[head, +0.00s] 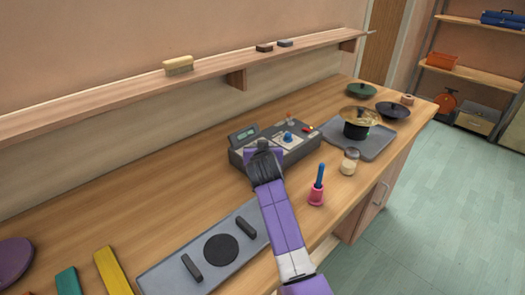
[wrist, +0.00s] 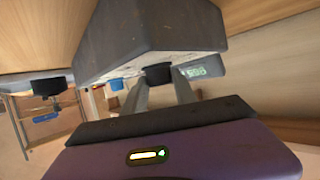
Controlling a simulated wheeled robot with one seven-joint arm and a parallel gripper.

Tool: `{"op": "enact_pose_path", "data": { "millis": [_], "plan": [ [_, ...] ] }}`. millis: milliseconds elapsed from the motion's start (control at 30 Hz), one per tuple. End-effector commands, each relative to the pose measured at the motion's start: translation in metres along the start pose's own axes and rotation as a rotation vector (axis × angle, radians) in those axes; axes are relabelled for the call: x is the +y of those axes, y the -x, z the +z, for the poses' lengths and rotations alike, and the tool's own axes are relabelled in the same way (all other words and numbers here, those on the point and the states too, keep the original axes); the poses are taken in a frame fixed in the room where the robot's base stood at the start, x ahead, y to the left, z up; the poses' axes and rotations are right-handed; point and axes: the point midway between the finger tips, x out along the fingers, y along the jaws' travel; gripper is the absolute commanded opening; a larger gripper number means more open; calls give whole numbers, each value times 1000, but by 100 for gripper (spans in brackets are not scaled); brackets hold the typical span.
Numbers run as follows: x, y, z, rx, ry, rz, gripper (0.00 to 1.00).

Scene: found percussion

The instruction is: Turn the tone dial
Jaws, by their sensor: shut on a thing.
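The control box (head: 300,148) is a dark grey unit with a small green display (head: 246,134), a blue knob (head: 287,137) and red parts on its top. It stands on the wooden counter. In the wrist view the box (wrist: 150,35) fills the upper middle, with the blue knob (wrist: 117,84) beside a black dial (wrist: 158,73). My gripper (wrist: 160,84) is shut on the black dial, one finger on each side. In the head view my gripper (head: 262,152) covers the front left of the box and hides the dial.
A pink-and-blue handbell (head: 317,188) and a small jar (head: 349,162) stand near the front edge. A grey panel (head: 160,281) lies front left. A shelf (head: 120,88) runs along the wall.

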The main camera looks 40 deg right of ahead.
Motion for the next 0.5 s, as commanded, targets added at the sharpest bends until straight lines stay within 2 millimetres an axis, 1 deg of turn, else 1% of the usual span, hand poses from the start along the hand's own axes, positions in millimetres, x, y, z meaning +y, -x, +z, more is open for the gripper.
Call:
{"op": "enact_pose_path", "data": {
  "millis": [33, 200, 500],
  "plan": [
    [-2, -1, 3, 0, -6, 13, 0],
    [-1, -1, 2, -1, -19, 49, 0],
    [-1, 0, 1, -3, -25, 63, 0]
  ]
}}
